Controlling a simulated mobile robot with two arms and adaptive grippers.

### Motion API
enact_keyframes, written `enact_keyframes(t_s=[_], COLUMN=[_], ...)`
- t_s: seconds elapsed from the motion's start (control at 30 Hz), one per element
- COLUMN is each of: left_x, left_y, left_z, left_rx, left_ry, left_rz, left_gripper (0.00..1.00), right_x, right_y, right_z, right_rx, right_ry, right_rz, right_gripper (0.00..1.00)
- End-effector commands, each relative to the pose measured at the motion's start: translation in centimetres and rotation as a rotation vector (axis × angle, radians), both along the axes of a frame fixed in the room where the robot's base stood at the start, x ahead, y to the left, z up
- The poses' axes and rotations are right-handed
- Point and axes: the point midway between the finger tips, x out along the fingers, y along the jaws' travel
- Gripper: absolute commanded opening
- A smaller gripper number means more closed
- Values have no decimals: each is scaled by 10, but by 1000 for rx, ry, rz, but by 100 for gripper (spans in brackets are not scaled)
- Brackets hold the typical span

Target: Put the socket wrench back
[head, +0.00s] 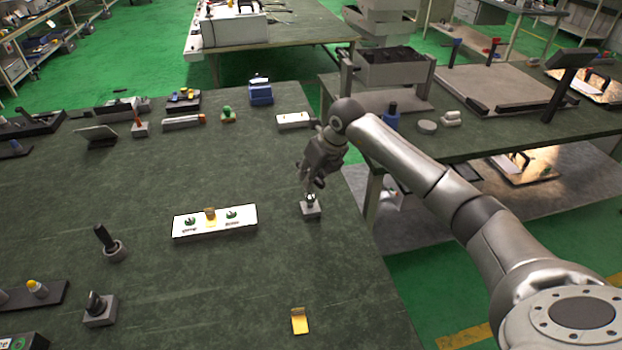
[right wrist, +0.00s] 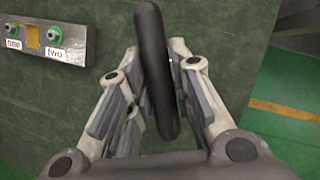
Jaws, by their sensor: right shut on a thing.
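My right gripper (head: 313,180) is over the right part of the green work table. In the right wrist view it is shut on a long dark handle (right wrist: 155,70), which looks like the socket wrench. The handle stands between the two fingers (right wrist: 165,100). In the head view the fingers are just above a small grey block (head: 311,211). A small part shows at the block's top; I cannot tell whether the wrench touches it or sits in it. The wrench's lower end is hidden by the gripper. My left gripper is not in view.
A white panel (head: 240,222) with green-ringed studs and a yellow piece lies left of the gripper; it also shows in the wrist view (right wrist: 45,50). A yellow plate (head: 299,321) lies nearer. Dark-handled tools in grey holders (head: 114,251) (head: 101,318) stand at left. The table's right edge is close.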

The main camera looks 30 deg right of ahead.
Motion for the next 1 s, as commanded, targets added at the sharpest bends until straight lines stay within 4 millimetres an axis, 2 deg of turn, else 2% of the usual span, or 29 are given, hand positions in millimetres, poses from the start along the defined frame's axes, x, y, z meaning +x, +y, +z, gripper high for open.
enact_keyframes(t_s=[0.03, 0.13, 0.53, 0.57, 0.7, 0.73, 1.0], left_x=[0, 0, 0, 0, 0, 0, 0], left_y=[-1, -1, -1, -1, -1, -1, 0], left_z=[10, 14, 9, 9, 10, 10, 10], left_rx=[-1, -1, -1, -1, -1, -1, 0], left_ry=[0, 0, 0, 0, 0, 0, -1], left_rz=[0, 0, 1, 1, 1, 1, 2], left_gripper=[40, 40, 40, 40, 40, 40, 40], right_x=[-2, -2, -1, -1, -1, -1, -1], right_y=[2, 2, 1, 1, 2, 1, 2], right_z=[-6, -17, -26, -26, -25, -25, -25], right_rx=[2, 2, 0, 0, 1, 1, 1], right_ry=[8, 5, 3, 3, 3, 3, 3], right_rz=[2, 1, 2, 2, 1, 1, 1], right_gripper=[0, 0, 0, 22, 40, 42, 42])
